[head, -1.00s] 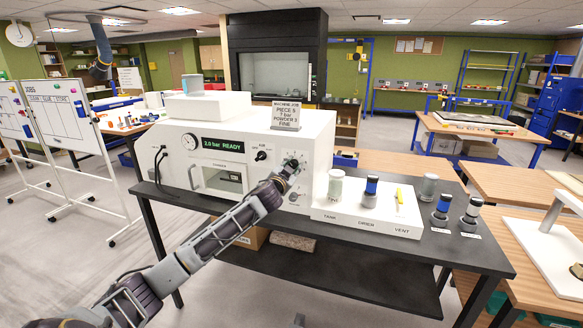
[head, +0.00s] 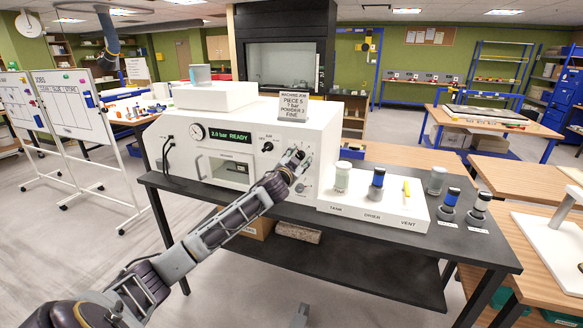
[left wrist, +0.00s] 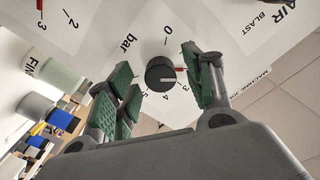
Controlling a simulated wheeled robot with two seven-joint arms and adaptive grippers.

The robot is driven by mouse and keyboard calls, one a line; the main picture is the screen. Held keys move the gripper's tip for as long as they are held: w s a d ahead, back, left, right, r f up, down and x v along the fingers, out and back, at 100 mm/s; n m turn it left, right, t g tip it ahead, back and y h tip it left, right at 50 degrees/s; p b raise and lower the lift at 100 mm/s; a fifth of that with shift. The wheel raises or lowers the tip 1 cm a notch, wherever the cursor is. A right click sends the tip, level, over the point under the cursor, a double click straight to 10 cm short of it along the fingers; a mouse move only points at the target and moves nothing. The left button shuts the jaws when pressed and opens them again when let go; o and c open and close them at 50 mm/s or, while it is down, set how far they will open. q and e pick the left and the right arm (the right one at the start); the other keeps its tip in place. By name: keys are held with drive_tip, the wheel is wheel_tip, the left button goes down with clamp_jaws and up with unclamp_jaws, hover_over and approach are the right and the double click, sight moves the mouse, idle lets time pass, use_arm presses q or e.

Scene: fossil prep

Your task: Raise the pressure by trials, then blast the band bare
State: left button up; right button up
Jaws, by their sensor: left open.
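The white blast cabinet (head: 240,118) stands on a black table. Its green display (head: 231,136) shows a bar figure, too small to read surely, and READY. My left gripper (head: 298,158) is at the controls on its right front. In the left wrist view the open fingers (left wrist: 163,88) stand on either side of the black pressure knob (left wrist: 160,74), with gaps visible. The knob's white line points right, towards the side of the 3; the right finger hides part of the scale. A small grey tip (head: 300,316) at the bottom edge may be my right gripper.
A white tray (head: 375,214) right of the cabinet holds containers and a yellow-handled tool, above labels TANK, DRIER and VENT. More jars (head: 448,205) stand to its right. A sign (head: 292,104) stands on the cabinet. Whiteboards are at left.

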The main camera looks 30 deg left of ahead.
use_arm(q)
drive_tip(key=v, duration=1.1)
drive_tip(key=shift+s, duration=0.35)
idle(0.5)
idle(0.8)
